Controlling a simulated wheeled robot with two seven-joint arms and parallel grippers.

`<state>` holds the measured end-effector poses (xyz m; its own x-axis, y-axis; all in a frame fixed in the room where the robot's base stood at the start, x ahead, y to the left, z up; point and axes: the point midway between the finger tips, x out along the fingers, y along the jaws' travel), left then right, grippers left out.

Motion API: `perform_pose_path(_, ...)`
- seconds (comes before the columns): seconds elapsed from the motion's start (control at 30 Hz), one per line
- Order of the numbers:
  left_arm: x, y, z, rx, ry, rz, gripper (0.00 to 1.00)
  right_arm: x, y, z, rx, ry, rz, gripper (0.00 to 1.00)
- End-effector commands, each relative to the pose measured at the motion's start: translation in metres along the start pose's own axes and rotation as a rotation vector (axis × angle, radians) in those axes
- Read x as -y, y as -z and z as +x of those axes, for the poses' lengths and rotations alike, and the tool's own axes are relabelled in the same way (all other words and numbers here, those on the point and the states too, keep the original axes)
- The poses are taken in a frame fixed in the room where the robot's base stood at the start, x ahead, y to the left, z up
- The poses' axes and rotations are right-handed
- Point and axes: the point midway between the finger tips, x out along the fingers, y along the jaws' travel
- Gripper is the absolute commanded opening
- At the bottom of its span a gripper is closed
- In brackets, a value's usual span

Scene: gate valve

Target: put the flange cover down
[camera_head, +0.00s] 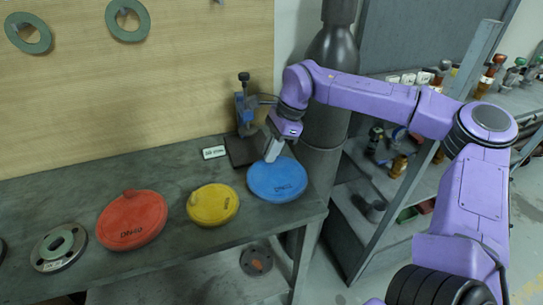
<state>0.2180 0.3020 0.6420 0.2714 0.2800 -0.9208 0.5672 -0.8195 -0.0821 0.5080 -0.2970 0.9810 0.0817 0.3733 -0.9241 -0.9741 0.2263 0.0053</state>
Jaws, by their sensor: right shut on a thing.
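A blue round flange cover (279,181) is at the right end of the grey bench, with dark lettering on its top. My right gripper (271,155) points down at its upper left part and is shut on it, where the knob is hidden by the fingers. The blue cover looks level and at or very near the bench top; I cannot tell whether it touches. A yellow cover (214,207) and a red cover marked DN40 (131,225) lie to its left, each with a knob. My left gripper is not in view.
The bench (170,172) holds a metal flange (60,246) at left and a small stand (243,125) with a white label (214,152) behind the covers. Green rings (127,31) hang on the wooden board. A grey pipe (331,120) and shelves with valves stand right of the bench.

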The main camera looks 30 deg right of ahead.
Motion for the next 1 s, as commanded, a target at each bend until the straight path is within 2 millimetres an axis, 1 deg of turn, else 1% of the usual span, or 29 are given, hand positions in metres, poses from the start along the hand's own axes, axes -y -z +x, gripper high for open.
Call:
perform_pose_path(0.03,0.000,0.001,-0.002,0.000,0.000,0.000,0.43,0.001,0.006,0.009,-0.002,-0.006,0.003,0.00)
perform_pose_path(0.1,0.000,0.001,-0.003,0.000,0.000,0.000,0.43,0.000,0.010,0.021,-0.001,-0.005,0.003,0.00)
perform_pose_path(0.17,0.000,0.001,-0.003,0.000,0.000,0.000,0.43,0.000,0.012,0.026,0.000,-0.003,0.003,0.00)
perform_pose_path(0.57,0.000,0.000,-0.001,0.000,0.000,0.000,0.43,0.000,0.015,0.033,0.000,-0.001,0.002,0.00)
perform_pose_path(0.6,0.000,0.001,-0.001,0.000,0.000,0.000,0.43,0.000,0.014,0.032,0.000,-0.001,0.001,0.20)
perform_pose_path(0.63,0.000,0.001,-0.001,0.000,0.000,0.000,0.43,0.000,0.014,0.032,0.000,-0.001,0.002,0.30)
perform_pose_path(0.67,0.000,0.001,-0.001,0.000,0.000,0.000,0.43,0.000,0.014,0.032,0.000,-0.001,0.002,0.33)
perform_pose_path(0.87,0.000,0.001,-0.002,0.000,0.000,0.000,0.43,0.000,0.014,0.032,0.000,-0.001,0.002,0.33)
perform_pose_path(0.97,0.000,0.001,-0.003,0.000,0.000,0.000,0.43,0.001,0.013,0.025,0.000,0.001,0.002,0.33)
perform_pose_path(1.0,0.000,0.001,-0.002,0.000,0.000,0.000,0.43,0.001,0.013,0.019,0.000,0.002,0.003,0.33)
